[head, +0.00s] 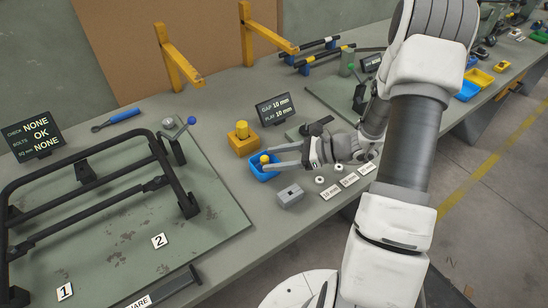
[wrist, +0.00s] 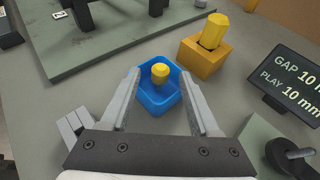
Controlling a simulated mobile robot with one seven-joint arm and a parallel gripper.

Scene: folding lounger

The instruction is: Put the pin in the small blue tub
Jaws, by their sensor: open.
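The small blue tub (head: 256,174) stands on the bench and also shows in the wrist view (wrist: 154,104). A yellow pin (wrist: 160,72) with a faceted head is inside the tub; its head also shows in the head view (head: 265,159). My gripper (wrist: 160,78) is open, with one finger on each side of the tub and pin. In the head view my gripper (head: 279,158) reaches in over the tub from the right. I see a gap between each finger and the pin. The pin's lower end is hard to make out.
An orange block (wrist: 202,62) with another yellow peg (wrist: 214,30) standing in it is just behind the tub. A gap and play display (head: 273,109) stands behind right. A small grey block (head: 289,196) is in front. A black frame (head: 90,190) lies left.

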